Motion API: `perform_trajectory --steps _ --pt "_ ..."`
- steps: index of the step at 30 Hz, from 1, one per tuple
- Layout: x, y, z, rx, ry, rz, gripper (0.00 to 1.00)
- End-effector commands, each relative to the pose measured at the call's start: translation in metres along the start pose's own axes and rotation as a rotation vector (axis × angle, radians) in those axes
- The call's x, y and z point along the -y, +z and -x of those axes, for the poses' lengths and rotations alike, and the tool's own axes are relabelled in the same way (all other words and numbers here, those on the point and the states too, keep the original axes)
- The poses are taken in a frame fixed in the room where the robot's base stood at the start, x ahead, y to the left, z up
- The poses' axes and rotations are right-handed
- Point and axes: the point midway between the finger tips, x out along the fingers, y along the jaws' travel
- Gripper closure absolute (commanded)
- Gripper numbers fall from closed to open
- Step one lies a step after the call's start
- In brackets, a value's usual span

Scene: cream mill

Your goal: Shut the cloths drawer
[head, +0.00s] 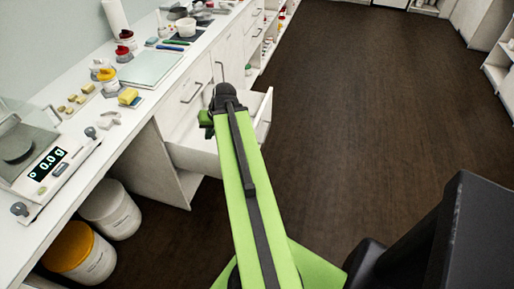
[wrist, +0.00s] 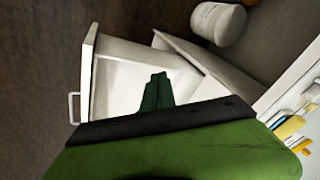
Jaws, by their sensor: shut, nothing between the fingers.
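The cloths drawer (head: 190,158) is a white box pulled out from the white counter, below the worktop. In the wrist view the open drawer (wrist: 120,82) shows a pale interior, with its front panel at the left and a bar handle (wrist: 72,108) on that panel. My gripper (wrist: 158,76) has dark green fingers, closed together and empty. In the wrist view they overlap the drawer's interior; whether they are inside it or above it I cannot tell. In the head view my arm hides the fingertips and part of the drawer. I see no cloths.
A scale (head: 45,170), a pale board (head: 150,67) and a yellow sponge (head: 128,96) are on the worktop (head: 112,140). A white tub (head: 110,208) and a yellow-lidded tub (head: 80,252) stand beneath it. The dark floor (head: 370,110) is clear to the right.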

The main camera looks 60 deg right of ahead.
Motion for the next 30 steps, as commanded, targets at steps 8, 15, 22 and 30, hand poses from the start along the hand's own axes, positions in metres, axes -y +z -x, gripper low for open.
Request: perform_trajectory --steps 8,15,22,30 --pt "-0.225 0.001 -0.001 -0.278 -0.002 -0.335 1.00" --pt "-0.273 0.008 0.015 -0.350 0.005 -0.408 1.00" --pt "-0.275 0.002 -0.005 -0.348 0.005 -0.404 1.00" --pt "-0.280 -0.016 -0.064 -0.347 0.004 -0.403 1.00"
